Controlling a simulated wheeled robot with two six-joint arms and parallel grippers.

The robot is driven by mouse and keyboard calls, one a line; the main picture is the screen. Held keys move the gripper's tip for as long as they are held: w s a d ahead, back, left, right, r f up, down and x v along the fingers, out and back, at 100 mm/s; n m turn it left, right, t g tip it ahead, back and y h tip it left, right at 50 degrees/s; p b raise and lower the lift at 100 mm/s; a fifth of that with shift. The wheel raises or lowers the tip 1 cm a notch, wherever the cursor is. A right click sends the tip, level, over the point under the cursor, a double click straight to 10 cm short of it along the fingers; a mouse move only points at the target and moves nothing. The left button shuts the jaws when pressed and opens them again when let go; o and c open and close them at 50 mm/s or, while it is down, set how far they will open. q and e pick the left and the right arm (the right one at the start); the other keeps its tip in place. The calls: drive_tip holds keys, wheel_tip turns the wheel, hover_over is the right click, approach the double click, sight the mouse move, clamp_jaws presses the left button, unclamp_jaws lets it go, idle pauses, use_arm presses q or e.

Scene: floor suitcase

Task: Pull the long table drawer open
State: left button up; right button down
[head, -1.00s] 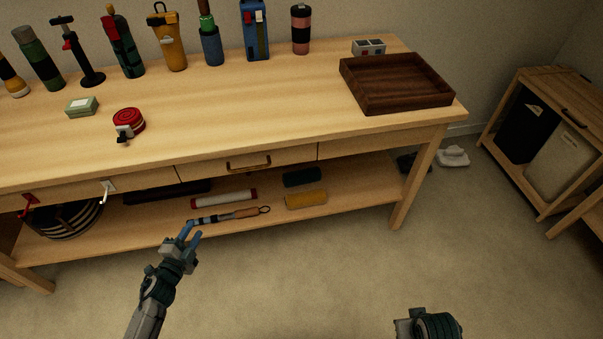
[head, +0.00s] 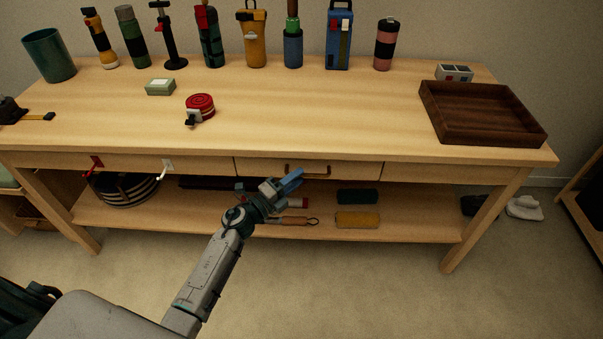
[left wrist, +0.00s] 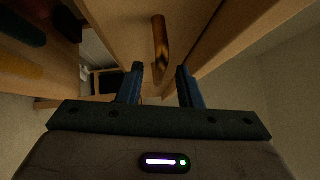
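The wooden table (head: 130,130) has a drawer (head: 355,172) in its front, between two vertical seams. The drawer front looks flush, so it is closed. Its bronze bar handle (head: 308,169) is partly hidden by my left gripper (head: 292,181). In the left wrist view the handle (left wrist: 159,45) lies just beyond and between the two blue fingers of my left gripper (left wrist: 160,72). These fingers are apart with a gap between them, and I see no contact with the handle. My right gripper is out of view.
The lower shelf (head: 425,228) holds a yellow roll (head: 357,219), a dark roll (head: 357,196) and a striped basket (head: 125,190). A brown tray (head: 480,140) sits on top. Floor in front is clear.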

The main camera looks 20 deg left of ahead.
use_arm(q)
drive_tip(key=shift+x, duration=1.25)
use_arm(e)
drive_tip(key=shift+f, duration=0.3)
use_arm(q)
clamp_jaws()
drive_tip(key=shift+s, duration=0.1)
